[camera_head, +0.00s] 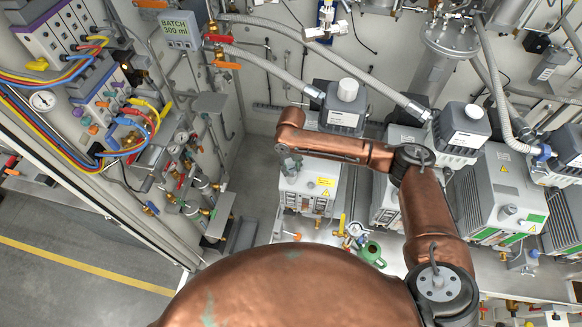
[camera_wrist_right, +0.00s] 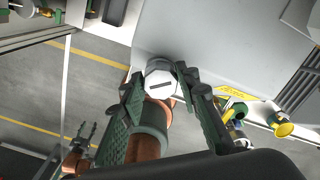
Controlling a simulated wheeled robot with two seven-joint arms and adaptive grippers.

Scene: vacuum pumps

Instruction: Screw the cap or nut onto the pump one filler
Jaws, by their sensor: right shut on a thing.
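Pump one, a light grey box (camera_head: 318,183) with a yellow label, stands at the left end of the pump row in the head view. My right gripper (camera_head: 289,164) points down at its top left corner. In the right wrist view my right gripper (camera_wrist_right: 162,98) is shut on a white hexagonal cap (camera_wrist_right: 160,84) with a dark slot. The cap is beside the edge of a large grey surface (camera_wrist_right: 225,45). The filler opening is hidden, so I cannot tell whether the cap touches it. My left gripper (camera_wrist_right: 80,134) shows small and open at the lower left of the wrist view.
More pumps (camera_head: 498,190) stand to the right. A valve panel (camera_head: 190,160) is to the left. Hoses (camera_head: 265,65) run behind. Floor (camera_head: 70,240) is open at lower left.

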